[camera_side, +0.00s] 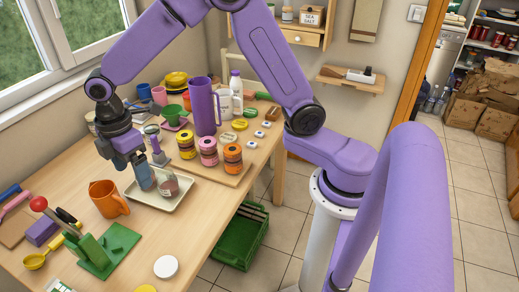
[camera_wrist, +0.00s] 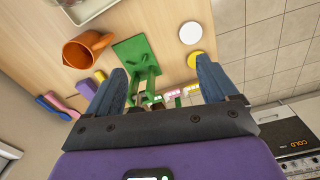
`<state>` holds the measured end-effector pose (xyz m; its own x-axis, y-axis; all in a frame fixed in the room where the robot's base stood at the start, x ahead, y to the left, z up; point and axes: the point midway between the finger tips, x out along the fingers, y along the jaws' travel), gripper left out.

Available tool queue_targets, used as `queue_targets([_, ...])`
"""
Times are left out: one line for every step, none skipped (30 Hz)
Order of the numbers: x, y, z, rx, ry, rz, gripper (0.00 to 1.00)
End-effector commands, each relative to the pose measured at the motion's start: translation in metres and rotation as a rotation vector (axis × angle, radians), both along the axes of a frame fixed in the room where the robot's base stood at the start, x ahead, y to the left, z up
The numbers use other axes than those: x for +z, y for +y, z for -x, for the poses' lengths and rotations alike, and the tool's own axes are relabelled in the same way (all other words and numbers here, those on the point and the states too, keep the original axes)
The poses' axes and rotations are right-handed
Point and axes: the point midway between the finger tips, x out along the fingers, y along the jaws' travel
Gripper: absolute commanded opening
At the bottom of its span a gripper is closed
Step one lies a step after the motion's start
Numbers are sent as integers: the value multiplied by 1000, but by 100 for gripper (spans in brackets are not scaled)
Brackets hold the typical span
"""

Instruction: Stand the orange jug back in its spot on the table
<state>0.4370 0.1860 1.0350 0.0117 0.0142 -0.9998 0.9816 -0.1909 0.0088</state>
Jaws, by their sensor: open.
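The orange jug (camera_side: 107,199) stands on the wooden table, left of the pale tray, with its handle toward the right. It looks upright in the side view. It also shows in the wrist view at the upper left (camera_wrist: 80,52), apart from my fingers. My gripper (camera_side: 145,180) is over the left part of the tray, behind and to the right of the jug. In the wrist view my gripper (camera_wrist: 162,76) has its two blue-grey fingers spread wide with nothing held between them. I cannot tell which place on the table is the jug's spot.
The pale tray (camera_side: 147,196) holds a small jar (camera_side: 168,184). A green stand (camera_side: 94,254) is in front of the jug. A tall purple jug (camera_side: 202,106) and several striped jars stand behind.

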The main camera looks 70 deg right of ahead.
Motion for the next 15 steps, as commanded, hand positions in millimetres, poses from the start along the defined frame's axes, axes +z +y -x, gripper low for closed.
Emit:
queue_targets([9, -5, 20, -15, -3, -4, 86])
queue_targets([14, -7, 32, -26, -3, -4, 86])
queue_targets([18, -11, 48, -43, -2, -4, 86])
queue_targets([22, -14, 60, -53, -2, -5, 86])
queue_targets([25, -18, 72, -65, -2, -6, 86])
queue_targets([29, -24, 88, -80, -3, -7, 86])
queue_targets([32, -28, 99, -92, -2, -8, 86])
queue_targets([34, -33, 111, -104, -2, -9, 86])
queue_targets([37, -40, 127, -119, -2, -10, 86])
queue_targets([39, -46, 139, -132, -2, -11, 86])
queue_targets([41, -52, 150, -143, -2, -11, 86])
queue_targets([42, -60, 166, -160, -1, -12, 86])
queue_targets([43, -66, 177, -170, -1, -14, 86])
queue_targets([43, -73, 188, -182, -1, -14, 86])
queue_targets([44, -82, 202, -197, 1, -14, 86])
